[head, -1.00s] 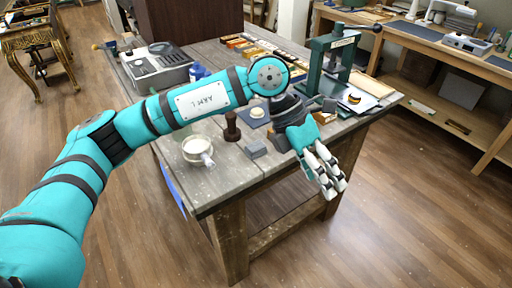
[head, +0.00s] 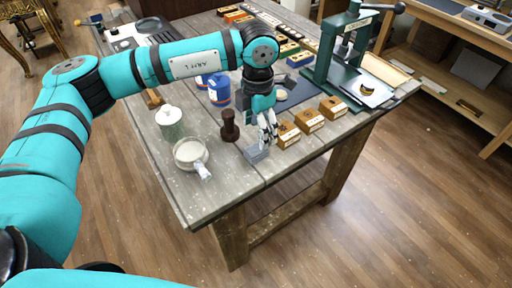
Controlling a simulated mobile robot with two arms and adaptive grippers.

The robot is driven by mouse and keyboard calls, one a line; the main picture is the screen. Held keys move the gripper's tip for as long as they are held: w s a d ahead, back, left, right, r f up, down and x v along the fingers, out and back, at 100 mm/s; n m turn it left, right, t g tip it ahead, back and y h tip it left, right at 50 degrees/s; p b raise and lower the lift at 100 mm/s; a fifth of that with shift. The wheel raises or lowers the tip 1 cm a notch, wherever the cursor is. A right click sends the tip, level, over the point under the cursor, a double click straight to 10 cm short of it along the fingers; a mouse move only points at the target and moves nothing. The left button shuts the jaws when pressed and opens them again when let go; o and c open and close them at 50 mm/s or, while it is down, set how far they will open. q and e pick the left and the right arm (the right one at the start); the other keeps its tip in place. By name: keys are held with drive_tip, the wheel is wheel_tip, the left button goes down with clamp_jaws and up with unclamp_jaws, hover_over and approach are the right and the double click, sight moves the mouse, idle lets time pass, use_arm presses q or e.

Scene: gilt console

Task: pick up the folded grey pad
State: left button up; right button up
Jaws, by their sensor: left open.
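The folded grey pad (head: 257,154) is a small grey block-like piece near the front edge of the wooden workbench (head: 221,192). My left gripper (head: 268,139) points down just above and behind the pad, with its pale fingers close to the pad's upper right side. It is open, and I cannot tell whether a fingertip touches the pad. The fingers cover a little of the pad's far side. My right gripper is not in view.
A dark wooden stamp (head: 229,126) stands left of the pad. A glass dish (head: 190,153) with a white brush-like piece lies further left, near a lidded jar (head: 169,122). Small wooden boxes (head: 309,121) sit to the right, before a green press (head: 336,55).

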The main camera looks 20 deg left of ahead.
sight(257, 149)
use_arm(q)
drive_tip(key=f, duration=0.3)
drive_tip(key=shift+w, duration=0.3)
drive_tip(key=shift+s+f+p, duration=0.1)
drive_tip(key=shift+f+p, duration=0.6)
drive_tip(key=shift+p, duration=0.05)
drive_tip(key=f+p, duration=0.1)
drive_tip(key=f, duration=0.3)
drive_tip(key=shift+a+f+p, duration=0.2)
drive_tip(key=shift+p, duration=0.15)
drive_tip(key=shift+f, duration=0.1)
drive_tip(key=shift+c, duration=0.2)
drive_tip(key=c, duration=0.9)
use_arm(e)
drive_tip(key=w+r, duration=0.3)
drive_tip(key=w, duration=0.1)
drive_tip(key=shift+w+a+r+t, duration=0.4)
